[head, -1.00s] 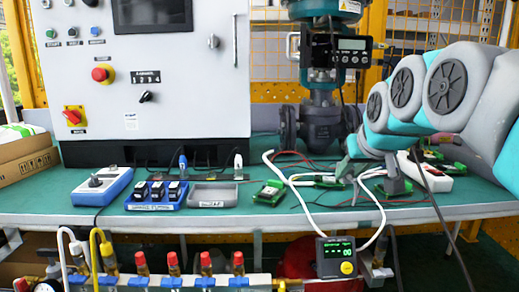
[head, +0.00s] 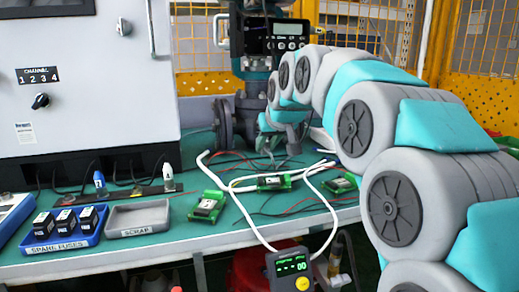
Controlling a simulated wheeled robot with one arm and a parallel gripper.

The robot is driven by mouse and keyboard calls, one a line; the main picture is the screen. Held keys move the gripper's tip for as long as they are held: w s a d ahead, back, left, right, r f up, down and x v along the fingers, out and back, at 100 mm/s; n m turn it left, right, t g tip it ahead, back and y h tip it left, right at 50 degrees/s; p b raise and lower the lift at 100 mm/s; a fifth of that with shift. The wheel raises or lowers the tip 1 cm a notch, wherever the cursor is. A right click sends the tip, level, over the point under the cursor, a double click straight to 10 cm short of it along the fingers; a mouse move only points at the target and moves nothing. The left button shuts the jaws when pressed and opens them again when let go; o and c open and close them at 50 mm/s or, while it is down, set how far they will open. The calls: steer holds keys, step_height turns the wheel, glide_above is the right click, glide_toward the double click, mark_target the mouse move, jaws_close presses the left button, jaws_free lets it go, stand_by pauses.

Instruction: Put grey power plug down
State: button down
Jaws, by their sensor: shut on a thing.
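My gripper (head: 268,146) is low over the back of the green bench, just in front of the valve's foot. It is small and partly covered by my own wrist, and its jaws are shut. The grey power plug in the jaws cannot be made out clearly against the dark valve and cables, and I cannot tell if it touches the bench. A white power strip (head: 322,138) shows in part behind my arm, to the right of the gripper.
Green circuit boards (head: 208,206) and loose white, red and black cables lie in front of the gripper. A grey scrap tray (head: 138,216) and blue spare fuses tray (head: 60,238) stand left. A handheld meter (head: 291,268) hangs at the front edge. The valve (head: 252,110) blocks the back.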

glide_above(261, 163)
steer(key=shift+f+p, duration=0.25)
steer(key=shift+p, duration=0.1)
steer(key=shift+f, duration=1.75)
steer(key=shift+f, duration=0.1)
steer(key=c, duration=0.6)
jaws_free()
steer(key=shift+f, duration=0.1)
steer(key=shift+c, duration=0.2)
steer(key=shift+r, duration=0.25)
steer(key=v, duration=1.1)
steer(key=shift+s+r+b, duration=0.3)
